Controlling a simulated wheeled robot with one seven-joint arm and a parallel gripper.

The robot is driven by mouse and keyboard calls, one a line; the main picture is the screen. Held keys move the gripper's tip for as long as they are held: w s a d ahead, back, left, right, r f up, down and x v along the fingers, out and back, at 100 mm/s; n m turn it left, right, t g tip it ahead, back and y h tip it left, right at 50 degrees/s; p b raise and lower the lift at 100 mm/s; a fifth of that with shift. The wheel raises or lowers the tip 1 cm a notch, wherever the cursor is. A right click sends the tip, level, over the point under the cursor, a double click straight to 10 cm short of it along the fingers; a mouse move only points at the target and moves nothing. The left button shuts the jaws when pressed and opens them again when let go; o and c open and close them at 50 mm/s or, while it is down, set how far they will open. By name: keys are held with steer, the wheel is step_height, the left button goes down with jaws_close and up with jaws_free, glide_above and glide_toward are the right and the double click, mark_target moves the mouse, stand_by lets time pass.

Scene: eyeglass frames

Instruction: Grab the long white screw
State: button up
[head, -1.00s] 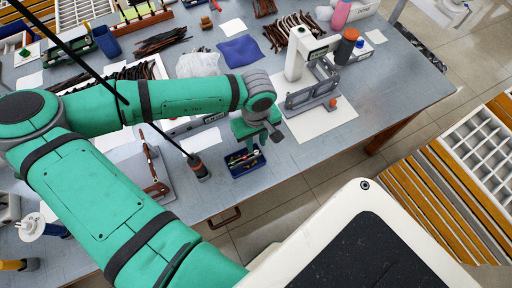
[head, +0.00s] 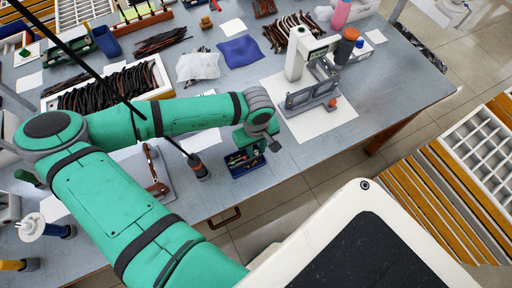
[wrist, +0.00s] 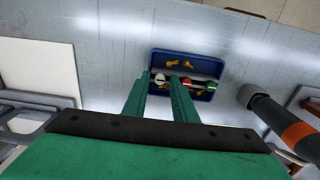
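A small blue tray (head: 247,172) sits near the table's front edge, and it also shows in the wrist view (wrist: 218,66). In it, in the wrist view, lie a white-headed screw (wrist: 160,78), a red-headed piece (wrist: 186,81), a green-headed piece (wrist: 210,86) and several small yellow screws (wrist: 174,63). My gripper (wrist: 159,84) is open, its green fingers pointing at the tray. The white head shows between the fingertips; whether they reach its height I cannot tell. The white screw's length is not clear. In the head view, my gripper (head: 252,148) is over the tray and partly hides it.
A dark cylindrical tool with an orange band (wrist: 285,122) stands right of the tray in the wrist view. A grey metal stand (head: 310,98) is on white paper at the right. The table's front edge is close to the tray.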

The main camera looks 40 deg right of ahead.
mark_target(256, 152)
jaws_close()
steer(key=shift+s+r, duration=0.1)
steer(key=shift+r, duration=1.9)
steer(key=shift+w, duration=0.2)
steer(key=shift+a, duration=0.2)
steer(key=shift+d, duration=0.1)
